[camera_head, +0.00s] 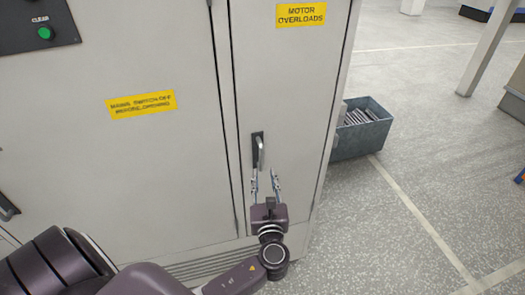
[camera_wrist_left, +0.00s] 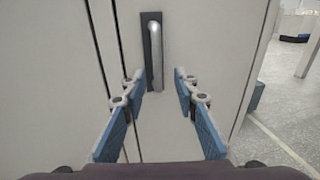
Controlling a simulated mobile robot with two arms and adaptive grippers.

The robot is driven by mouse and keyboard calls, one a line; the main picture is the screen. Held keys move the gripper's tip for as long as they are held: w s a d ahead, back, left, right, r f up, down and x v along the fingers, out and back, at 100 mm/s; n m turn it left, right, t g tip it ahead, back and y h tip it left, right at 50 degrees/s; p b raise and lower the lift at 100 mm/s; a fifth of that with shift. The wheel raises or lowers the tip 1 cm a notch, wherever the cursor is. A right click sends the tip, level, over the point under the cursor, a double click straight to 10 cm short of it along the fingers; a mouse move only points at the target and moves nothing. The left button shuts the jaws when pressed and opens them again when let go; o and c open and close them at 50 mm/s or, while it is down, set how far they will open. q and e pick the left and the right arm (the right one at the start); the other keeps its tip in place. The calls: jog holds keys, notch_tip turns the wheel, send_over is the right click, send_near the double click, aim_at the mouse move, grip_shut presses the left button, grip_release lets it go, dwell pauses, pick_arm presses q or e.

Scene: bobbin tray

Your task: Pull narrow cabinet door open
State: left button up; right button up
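The narrow cabinet door (camera_head: 286,75) is a tall light-grey panel with a yellow "MOTOR OVERLOADS" label, and it looks shut. Its handle (camera_head: 260,152) is a silver lever hanging down on a dark plate at the door's left edge. My left gripper (camera_head: 265,178) is open just below and in front of the handle. In the left wrist view the handle (camera_wrist_left: 156,58) lies ahead, between the lines of the two blue-padded fingers (camera_wrist_left: 159,82). The fingertips are near the handle's lower end; I cannot tell whether they touch it. My right gripper is not in view.
A wider cabinet door (camera_head: 130,165) with a yellow warning label stands to the left. A grey-blue bin (camera_head: 362,140) with striped contents sits on the floor right of the cabinet. The speckled floor (camera_head: 400,230) at the right is clear.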

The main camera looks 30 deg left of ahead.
aim_at(262, 160)
pick_arm(q)
jog(key=shift+w+a+r+p, duration=0.45)
jog(key=shift+w+a+r, duration=0.45)
jog(key=shift+a, duration=0.2)
jog(key=x, duration=0.4)
jog(key=shift+d+f+p, duration=0.15)
jog(key=shift+f+p, duration=0.05)
jog(key=shift+p, duration=0.2)
jog(key=shift+w+a, duration=0.3)
jog(key=shift+w, duration=0.15)
jog(key=shift+f, duration=0.1)
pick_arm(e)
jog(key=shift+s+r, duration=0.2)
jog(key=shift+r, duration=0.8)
pick_arm(q)
grip_shut()
